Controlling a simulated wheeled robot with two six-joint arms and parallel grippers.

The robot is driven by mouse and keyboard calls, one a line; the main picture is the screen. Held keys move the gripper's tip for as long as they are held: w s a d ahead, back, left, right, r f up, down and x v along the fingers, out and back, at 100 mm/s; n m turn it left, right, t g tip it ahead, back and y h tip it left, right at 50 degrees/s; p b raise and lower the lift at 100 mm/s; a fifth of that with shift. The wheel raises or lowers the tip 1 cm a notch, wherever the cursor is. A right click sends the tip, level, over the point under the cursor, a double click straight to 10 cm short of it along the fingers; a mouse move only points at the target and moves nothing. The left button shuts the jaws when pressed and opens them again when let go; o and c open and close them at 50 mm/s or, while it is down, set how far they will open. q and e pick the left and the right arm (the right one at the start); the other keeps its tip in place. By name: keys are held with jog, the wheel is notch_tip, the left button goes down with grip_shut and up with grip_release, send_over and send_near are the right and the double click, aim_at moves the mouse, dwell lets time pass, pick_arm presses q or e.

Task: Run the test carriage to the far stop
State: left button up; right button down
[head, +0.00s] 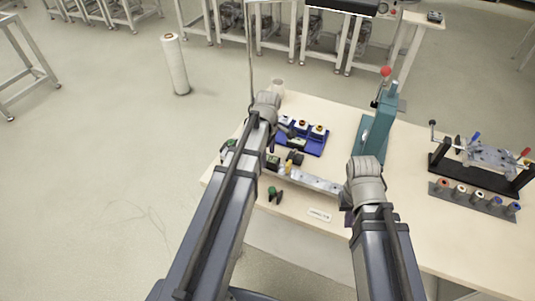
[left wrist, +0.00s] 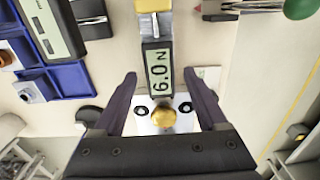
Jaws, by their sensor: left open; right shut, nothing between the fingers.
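A pale metal track (head: 318,182) lies along the front of the table, its right end hidden by my right arm. A unit with a 6.0 N display (left wrist: 160,70) sits near the track's left end; a yellow part (head: 289,167) is beside it. In the left wrist view a round brass knob (left wrist: 163,117) on a silver plate lies between my fingers. I cannot tell which part is the carriage. My left gripper (left wrist: 160,76) is open, its fingers either side of the unit, contact unclear; its arm hides it in the head view. My right gripper (head: 348,217) is shut and empty, mostly hidden by its arm.
A blue tray (head: 314,151) with white blocks stands behind the track. Green-handled pliers (head: 273,194) and a white label (head: 319,214) lie in front. A teal press (head: 375,135) stands behind my right arm. A black crank rig (head: 480,165) and a row of cylinders (head: 472,199) are at right.

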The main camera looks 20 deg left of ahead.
pick_arm(q)
notch_tip(320, 180, up, 8)
jog(key=p, duration=0.7)
jog(key=shift+f, duration=0.25)
jog(key=s+d+m+y, duration=0.1)
jog(key=s+d+m, duration=1.3)
jog(key=d+m, duration=0.4)
jog(key=m, duration=0.3)
jog(key=shift+s+d, duration=0.3)
jog(key=shift+d, duration=0.05)
dwell(0.6)
